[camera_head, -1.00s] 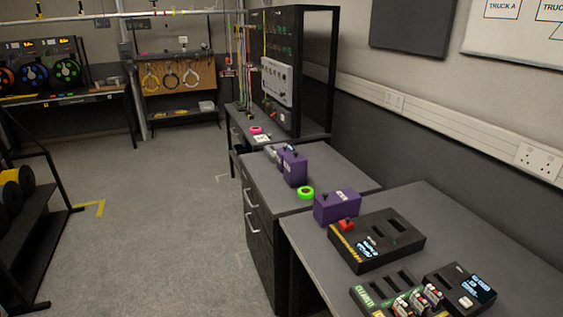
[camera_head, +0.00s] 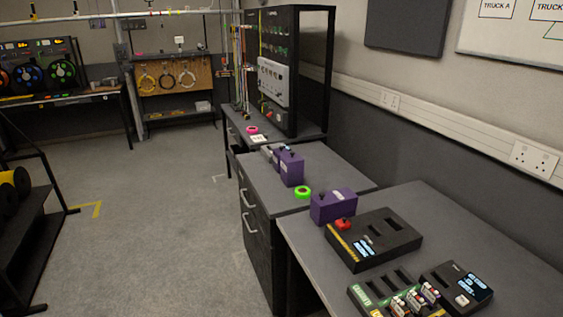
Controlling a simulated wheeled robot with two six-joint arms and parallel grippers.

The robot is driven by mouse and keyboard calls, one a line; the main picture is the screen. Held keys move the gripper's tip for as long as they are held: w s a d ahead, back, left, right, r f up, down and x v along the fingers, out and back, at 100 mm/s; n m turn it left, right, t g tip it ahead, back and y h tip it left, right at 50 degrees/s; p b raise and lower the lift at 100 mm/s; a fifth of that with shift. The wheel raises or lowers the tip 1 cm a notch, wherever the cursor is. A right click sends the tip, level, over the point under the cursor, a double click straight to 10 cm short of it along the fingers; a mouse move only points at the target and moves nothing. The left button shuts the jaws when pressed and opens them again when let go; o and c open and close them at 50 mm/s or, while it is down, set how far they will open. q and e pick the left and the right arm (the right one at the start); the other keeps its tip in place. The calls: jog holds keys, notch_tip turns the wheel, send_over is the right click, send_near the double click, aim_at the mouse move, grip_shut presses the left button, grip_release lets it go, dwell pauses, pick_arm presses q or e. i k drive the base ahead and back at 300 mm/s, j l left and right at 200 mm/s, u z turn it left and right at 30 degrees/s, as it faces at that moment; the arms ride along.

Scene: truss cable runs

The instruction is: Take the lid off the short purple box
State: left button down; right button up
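Two purple boxes show in the head view. The lower, wider purple box (camera_head: 333,208) stands near the left back edge of the nearer grey table, with a pale marking and a small dark piece on its top. The taller, narrower purple box (camera_head: 291,168) stands farther back on the drawer cabinet, with a dark piece on top. I cannot make out a seam between lid and body on either box. Neither of my grippers is in view.
A red button block (camera_head: 343,224) and a black slotted panel (camera_head: 374,240) are close by the lower box. A green tape roll (camera_head: 303,192) lies on the drawer cabinet (camera_head: 345,180). A spool rack (camera_head: 30,215) stands left; the floor (camera_head: 160,210) between is clear.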

aim_at(282, 150)
jog(key=i+j+z, duration=0.1)
jog(key=z, duration=0.6)
jog(key=i+j+z, duration=0.35)
jog(key=j, duration=0.3)
jog(key=i+j+z, duration=0.15)
jog(key=j, duration=0.2)
jog(key=i+j+z, duration=0.2)
jog(key=j, duration=0.2)
jog(key=i+j+z, duration=0.15)
jog(key=j, duration=0.25)
